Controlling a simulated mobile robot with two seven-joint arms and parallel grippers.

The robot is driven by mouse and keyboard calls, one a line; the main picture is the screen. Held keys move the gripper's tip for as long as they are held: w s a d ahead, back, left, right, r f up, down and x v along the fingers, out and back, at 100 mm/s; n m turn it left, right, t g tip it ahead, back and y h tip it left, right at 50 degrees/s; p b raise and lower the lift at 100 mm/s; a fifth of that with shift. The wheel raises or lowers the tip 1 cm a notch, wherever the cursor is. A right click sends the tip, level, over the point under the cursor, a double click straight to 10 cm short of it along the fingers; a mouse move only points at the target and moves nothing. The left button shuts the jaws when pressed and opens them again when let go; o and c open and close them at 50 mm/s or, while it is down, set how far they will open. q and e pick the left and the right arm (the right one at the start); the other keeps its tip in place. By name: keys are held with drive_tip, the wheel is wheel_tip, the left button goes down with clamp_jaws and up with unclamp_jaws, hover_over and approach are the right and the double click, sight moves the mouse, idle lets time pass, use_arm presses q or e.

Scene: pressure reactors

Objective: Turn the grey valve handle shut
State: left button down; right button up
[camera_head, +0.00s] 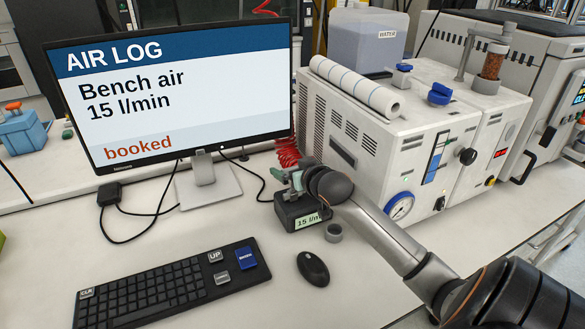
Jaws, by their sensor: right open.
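My right arm comes in from the lower right and ends at a small black block (291,209) on the bench. The block carries a pale green label that reads "15 l/m", partly cut off. My right gripper (284,182) is at the top of this block, open. Small grey-green parts show at the fingers, and I cannot tell gripper from fitting there. I cannot make out the grey valve handle clearly; the wrist hides part of the block's top. A small grey ring-shaped piece (333,232) stands on the bench just right of the block. My left gripper is not in view.
A monitor (180,90) reading "Bench air 15 l/min" stands at left behind a black keyboard (165,285). A mouse (313,268) lies in front of the block. A white machine (350,150) with a gauge (400,206) stands at right. Red coiled hose (289,152) runs behind the block.

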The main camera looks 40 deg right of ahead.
drive_tip(key=c, duration=1.2)
